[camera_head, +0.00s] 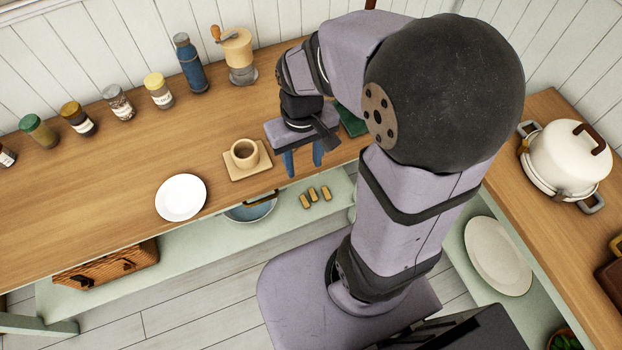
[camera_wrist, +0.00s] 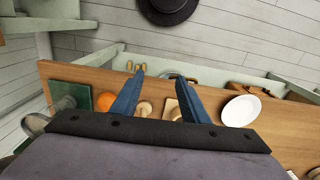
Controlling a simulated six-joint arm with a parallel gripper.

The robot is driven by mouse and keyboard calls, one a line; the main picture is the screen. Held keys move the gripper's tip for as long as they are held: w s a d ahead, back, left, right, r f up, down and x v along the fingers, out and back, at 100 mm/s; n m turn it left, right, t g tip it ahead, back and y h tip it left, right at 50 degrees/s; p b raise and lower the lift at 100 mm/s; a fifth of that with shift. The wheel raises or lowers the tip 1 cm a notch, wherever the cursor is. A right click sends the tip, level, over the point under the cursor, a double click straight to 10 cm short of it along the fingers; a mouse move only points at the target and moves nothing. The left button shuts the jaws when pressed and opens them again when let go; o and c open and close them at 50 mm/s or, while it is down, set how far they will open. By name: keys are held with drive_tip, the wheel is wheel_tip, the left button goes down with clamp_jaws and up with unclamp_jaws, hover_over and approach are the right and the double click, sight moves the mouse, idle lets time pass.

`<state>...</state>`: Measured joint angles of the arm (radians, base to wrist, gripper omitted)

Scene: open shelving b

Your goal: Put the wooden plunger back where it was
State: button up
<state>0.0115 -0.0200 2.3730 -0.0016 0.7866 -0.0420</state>
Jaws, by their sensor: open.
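In the wrist view a small pale wooden piece (camera_wrist: 144,108), which looks like the plunger, shows on the counter between my fingers, nearer the left one. Its lower part is hard to make out. In the head view I cannot see it; my gripper and arm cover that area. My gripper (camera_head: 304,167) is open, pointing down over the counter's front edge, right of the beige cup. Its two blue fingers also show spread apart in the wrist view (camera_wrist: 159,80), with nothing between the tips. The beige cup (camera_head: 244,154) stands on a square wooden board (camera_head: 235,173).
A white plate (camera_head: 181,198) lies left of the cup. An orange round thing (camera_wrist: 105,101) and a green block (camera_wrist: 71,95) are close by on the other side. A blue bottle (camera_head: 190,64), a grinder (camera_head: 238,55) and several jars line the back.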

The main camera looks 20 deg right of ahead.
drive_tip(key=s, duration=0.1)
drive_tip(key=s+f, duration=0.1)
drive_tip(key=s, duration=0.3)
drive_tip(key=shift+a+f, duration=0.15)
drive_tip(key=shift+f, duration=0.1)
